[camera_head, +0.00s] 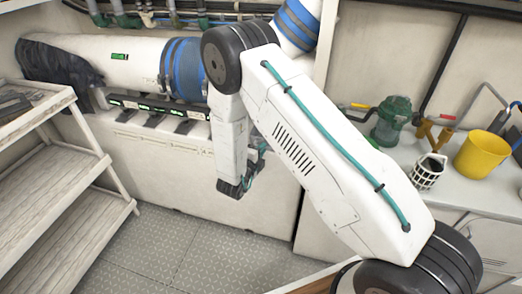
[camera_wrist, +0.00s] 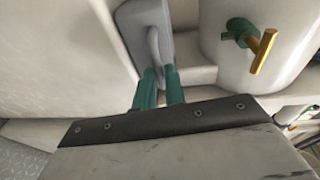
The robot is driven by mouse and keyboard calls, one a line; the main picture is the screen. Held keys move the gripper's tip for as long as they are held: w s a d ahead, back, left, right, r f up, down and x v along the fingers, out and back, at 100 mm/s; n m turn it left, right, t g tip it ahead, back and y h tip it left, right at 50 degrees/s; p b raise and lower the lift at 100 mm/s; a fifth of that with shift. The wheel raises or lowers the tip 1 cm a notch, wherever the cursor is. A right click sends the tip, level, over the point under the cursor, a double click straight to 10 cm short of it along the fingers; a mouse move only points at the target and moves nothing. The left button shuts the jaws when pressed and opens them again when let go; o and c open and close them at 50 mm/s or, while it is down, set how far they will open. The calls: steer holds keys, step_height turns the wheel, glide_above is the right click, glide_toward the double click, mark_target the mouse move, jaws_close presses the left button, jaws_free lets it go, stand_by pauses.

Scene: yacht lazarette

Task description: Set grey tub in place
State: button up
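No grey tub can be clearly made out in the head view. In the wrist view, a pale grey flat piece with a curved, handle-like bar (camera_wrist: 153,42) lies just beyond my fingertips. I cannot tell whether it belongs to the grey tub. My gripper (camera_wrist: 160,76) shows two green fingers with a narrow gap at the lower end of that bar. I cannot tell whether they touch or hold it. In the head view my gripper (camera_head: 247,178) hangs low in front of the pale bench wall, its fingers partly hidden by my arm.
Wooden shelves (camera_head: 62,180) stand at left. A large white pipe with blue bands (camera_head: 186,68) runs behind my arm. The right counter holds a green strainer (camera_head: 392,121), a white basket (camera_head: 428,172) and a yellow bucket (camera_head: 479,154). A yellow-handled valve (camera_wrist: 262,48) shows in the wrist view.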

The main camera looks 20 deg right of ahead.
steer(key=o, duration=0.4)
steer(key=shift+c, duration=0.2)
steer(key=f+v, duration=0.1)
steer(key=v, duration=0.6)
steer(key=shift+s+a+r, duration=0.25)
steer(key=shift+s+r, duration=0.05)
steer(key=shift+r, duration=0.25)
